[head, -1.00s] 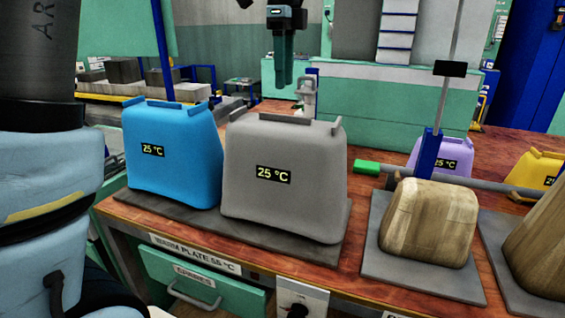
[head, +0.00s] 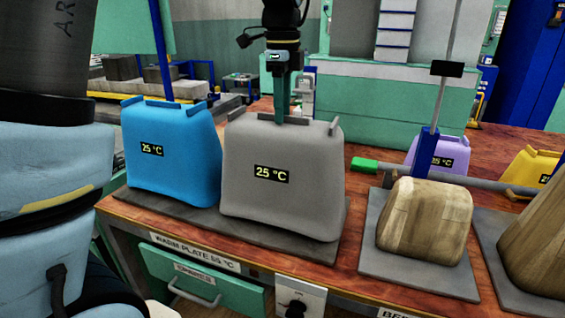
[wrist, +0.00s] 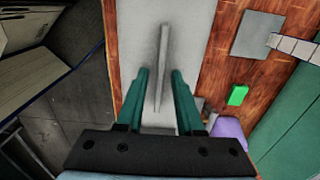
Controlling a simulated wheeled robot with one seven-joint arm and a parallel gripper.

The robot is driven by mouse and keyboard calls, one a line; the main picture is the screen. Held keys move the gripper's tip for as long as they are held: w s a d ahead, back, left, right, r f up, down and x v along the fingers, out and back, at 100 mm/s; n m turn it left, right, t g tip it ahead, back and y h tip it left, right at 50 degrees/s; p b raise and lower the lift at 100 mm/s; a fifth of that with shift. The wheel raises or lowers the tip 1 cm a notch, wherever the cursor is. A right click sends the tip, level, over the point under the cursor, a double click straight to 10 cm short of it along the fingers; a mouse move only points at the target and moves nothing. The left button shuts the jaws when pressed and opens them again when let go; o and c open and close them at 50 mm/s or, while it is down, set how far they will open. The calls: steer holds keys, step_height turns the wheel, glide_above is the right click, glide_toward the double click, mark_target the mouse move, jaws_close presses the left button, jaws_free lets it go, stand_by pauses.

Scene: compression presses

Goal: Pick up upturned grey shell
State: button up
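The upturned grey shell (head: 285,190) stands on a dark warm plate (head: 255,232) on the wooden bench, with a display reading 25 °C. Raised ridges show along its top edges. My gripper (head: 280,122) points straight down at the top of the shell, its fingertips at the ridge level. In the wrist view, my gripper (wrist: 160,76) is open, with one green finger on each side of an upright ridge of the grey shell (wrist: 163,55). Gaps show between the ridge and both fingers. The fingertips' exact depth along the ridge is hard to tell.
A blue shell (head: 168,160) stands close on the left on the same plate. To the right are a wooden block (head: 425,220) on a grey plate, a green-ended bar (head: 365,165), a purple shell (head: 440,158) and a yellow shell (head: 535,172).

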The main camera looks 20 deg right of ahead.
jaws_close()
stand_by(1.1)
